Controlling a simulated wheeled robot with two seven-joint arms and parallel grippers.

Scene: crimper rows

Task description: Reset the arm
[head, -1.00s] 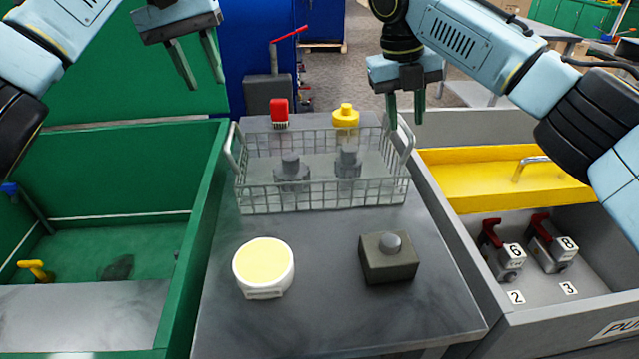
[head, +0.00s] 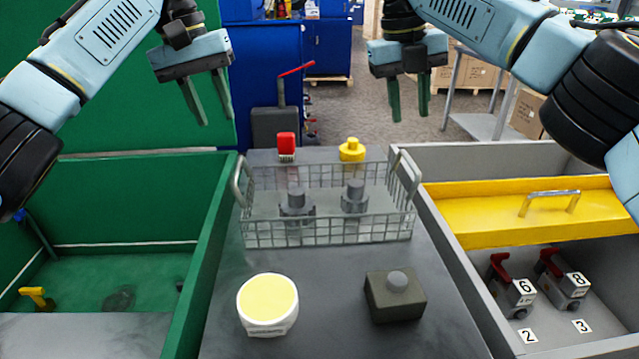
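My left gripper (head: 207,108) hangs in the air at the upper left, over the far end of the green bin. Its two green fingers are apart with nothing between them. My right gripper (head: 409,106) hangs in the air right of centre, beyond the wire basket. Its fingers are also apart and empty, pointing down. Neither gripper touches anything.
A wire basket (head: 330,234) on the grey table holds two grey parts. A pale yellow round button (head: 268,303) and a dark box with a grey knob (head: 395,297) stand in front. A green bin (head: 205,250) is left; a grey bin with a yellow panel (head: 470,215) and red-handled tools is right.

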